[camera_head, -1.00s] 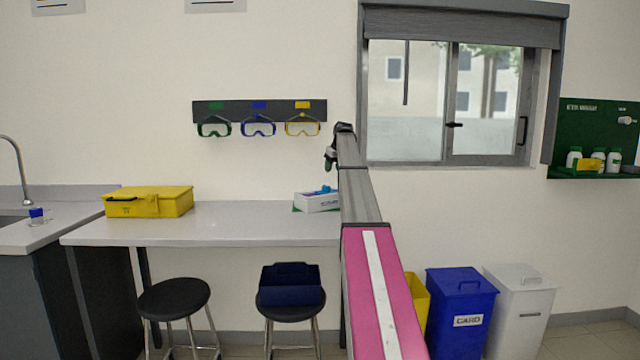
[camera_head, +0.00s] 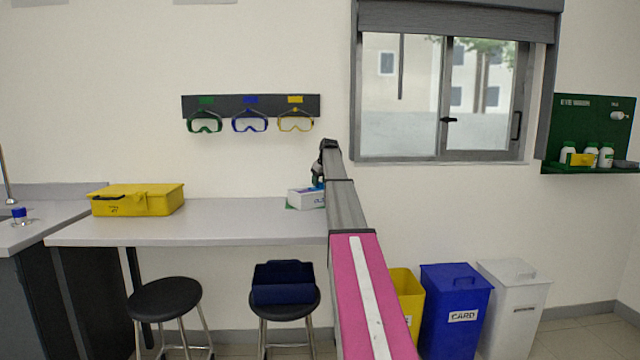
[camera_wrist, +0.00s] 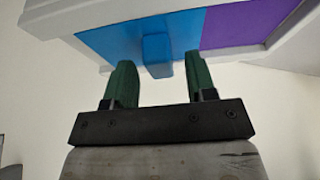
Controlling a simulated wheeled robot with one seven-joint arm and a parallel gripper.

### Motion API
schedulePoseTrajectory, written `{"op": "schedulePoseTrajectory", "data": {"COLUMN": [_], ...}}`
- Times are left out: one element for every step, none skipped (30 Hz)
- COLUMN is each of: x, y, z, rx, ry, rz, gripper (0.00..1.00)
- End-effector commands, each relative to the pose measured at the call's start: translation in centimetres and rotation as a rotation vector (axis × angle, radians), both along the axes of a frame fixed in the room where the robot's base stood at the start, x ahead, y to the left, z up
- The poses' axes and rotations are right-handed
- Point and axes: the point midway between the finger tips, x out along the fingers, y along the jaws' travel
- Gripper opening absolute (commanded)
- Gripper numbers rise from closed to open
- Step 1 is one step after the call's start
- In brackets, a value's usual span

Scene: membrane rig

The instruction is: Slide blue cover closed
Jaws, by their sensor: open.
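The blue cover (camera_wrist: 105,42) shows in the wrist view as a flat blue panel in a pale frame, with a raised blue handle (camera_wrist: 157,52) at its middle. A purple panel (camera_wrist: 235,25) adjoins it on the right. My gripper (camera_wrist: 160,66) is open, its two green fingers on either side of the handle in the picture; I cannot tell whether they touch it. In the head view my gripper (camera_head: 318,172) is small and dark, just above a white box (camera_head: 303,199) on the bench. My arm hides the box's right part.
The grey bench (camera_head: 235,225) also carries a closed yellow case (camera_head: 138,200) at left, with clear top between case and box. Two stools (camera_head: 165,298) stand in front. Goggles (camera_head: 250,122) hang on the wall behind. Bins (camera_head: 458,310) stand right of my arm.

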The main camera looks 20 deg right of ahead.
Motion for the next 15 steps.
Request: {"op": "schedulePoseTrajectory", "data": {"x": [0.13, 0.17, 0.2, 0.22, 0.23, 0.24, 0.24, 0.23, 0.23, 0.23, 0.23, 0.23, 0.22, 0.23, 0.23], "y": [0.02, 0.04, 0.05, 0.06, 0.06, 0.06, 0.06, 0.06, 0.06, 0.06, 0.06, 0.06, 0.06, 0.06, 0.06], "z": [-0.28, -0.37, -0.48, -0.52, -0.55, -0.57, -0.57, -0.56, -0.56, -0.55, -0.55, -0.55, -0.55, -0.55, -0.55], "rx": [0.0, 0.0, 0.0, 0.0, 0.0, 0.0, 0.0, 0.0, 0.0, 0.0, 0.0, 0.0, 0.0, 0.0, 0.0], "ry": [0.0, 0.0, 0.0, 0.0, 0.0, 0.0, 0.0, 0.0, 0.0, 0.0, 0.0, 0.0, 0.0, 0.0, 0.0], "rz": [0.0, 0.0, 0.0, 0.0, 0.0, 0.0, 0.0, 0.0, 0.0, 0.0, 0.0, 0.0, 0.0, 0.0, 0.0], "gripper": [0.51, 0.51, 0.51, 0.51, 0.51, 0.51, 0.51, 0.51, 0.51, 0.51, 0.51, 0.45, 0.35, 0.25, 0.12]}}
